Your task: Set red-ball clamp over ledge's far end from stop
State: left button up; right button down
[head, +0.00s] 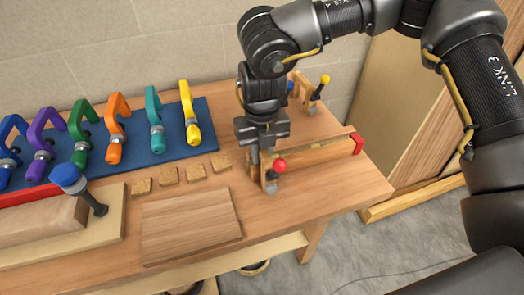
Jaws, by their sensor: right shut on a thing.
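The red-ball clamp (270,180) is a small wooden clamp with a red ball and a grey foot. My right gripper (257,160) points down from above and is shut on it. The clamp is upright at the left end of the wooden ledge (318,155). I cannot tell whether it straddles the ledge or is just beside it. The red stop (357,143) is at the ledge's other end, on the right. My gripper hides part of the clamp. My left gripper is not in view.
Clamps with yellow (325,79) and blue balls stand behind the ledge. A blue board (170,152) holds several coloured clamps at left. Cork squares (168,175), a flat wooden board (190,225) and a blue-knobbed clamp (67,178) are nearer. The table's right corner (365,195) is bare.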

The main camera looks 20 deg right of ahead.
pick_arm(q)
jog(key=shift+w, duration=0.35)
pick_arm(e)
jog(key=shift+f, duration=0.1)
jog(key=c, duration=1.2)
grip_release()
